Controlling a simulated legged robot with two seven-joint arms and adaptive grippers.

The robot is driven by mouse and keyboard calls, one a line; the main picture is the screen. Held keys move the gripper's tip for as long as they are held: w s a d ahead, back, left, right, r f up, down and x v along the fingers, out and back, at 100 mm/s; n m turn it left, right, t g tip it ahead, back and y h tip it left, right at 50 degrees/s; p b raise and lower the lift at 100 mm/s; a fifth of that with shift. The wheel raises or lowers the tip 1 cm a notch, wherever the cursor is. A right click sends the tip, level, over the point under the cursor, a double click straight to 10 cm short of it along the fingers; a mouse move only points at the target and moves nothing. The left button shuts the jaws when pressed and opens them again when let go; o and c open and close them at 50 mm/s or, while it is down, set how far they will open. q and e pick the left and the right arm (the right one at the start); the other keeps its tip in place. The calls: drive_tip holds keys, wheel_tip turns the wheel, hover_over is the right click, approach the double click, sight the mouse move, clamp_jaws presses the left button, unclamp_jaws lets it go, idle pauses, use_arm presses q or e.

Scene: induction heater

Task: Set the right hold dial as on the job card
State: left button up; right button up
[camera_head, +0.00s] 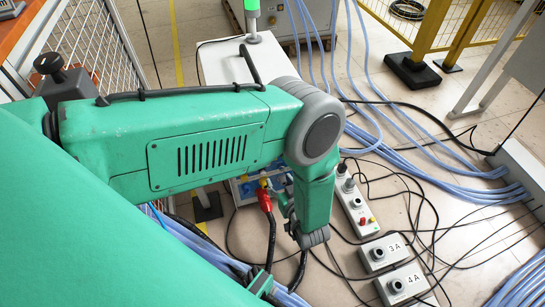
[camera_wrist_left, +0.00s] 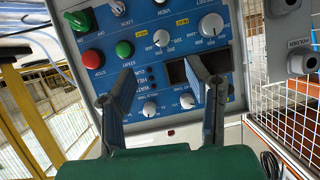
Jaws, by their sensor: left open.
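In the left wrist view a blue control panel (camera_wrist_left: 165,75) fills the middle, seen at a tilt. Two small white dials sit low on it, a left one (camera_wrist_left: 150,108) and a right one (camera_wrist_left: 187,101). The right one is close to my right-hand finger in the picture; I cannot read its setting. My left gripper (camera_wrist_left: 158,86) is open and empty, its two fingers spread in front of the panel. I cannot tell whether they touch it. In the head view my green left arm hides most of the panel and the gripper. No job card can be made out.
Larger white dials (camera_wrist_left: 211,25), a red button (camera_wrist_left: 92,58) and a green button (camera_wrist_left: 124,49) are on the panel. In the head view, grey control boxes (camera_head: 378,254), a pendant (camera_head: 354,205) and blue hoses (camera_head: 395,130) lie right of the arm.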

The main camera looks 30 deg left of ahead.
sight(268, 165)
use_arm(q)
drive_tip(key=b+x, duration=0.3)
drive_tip(key=x, duration=0.8)
drive_tip(key=shift+s, duration=0.15)
clamp_jaws()
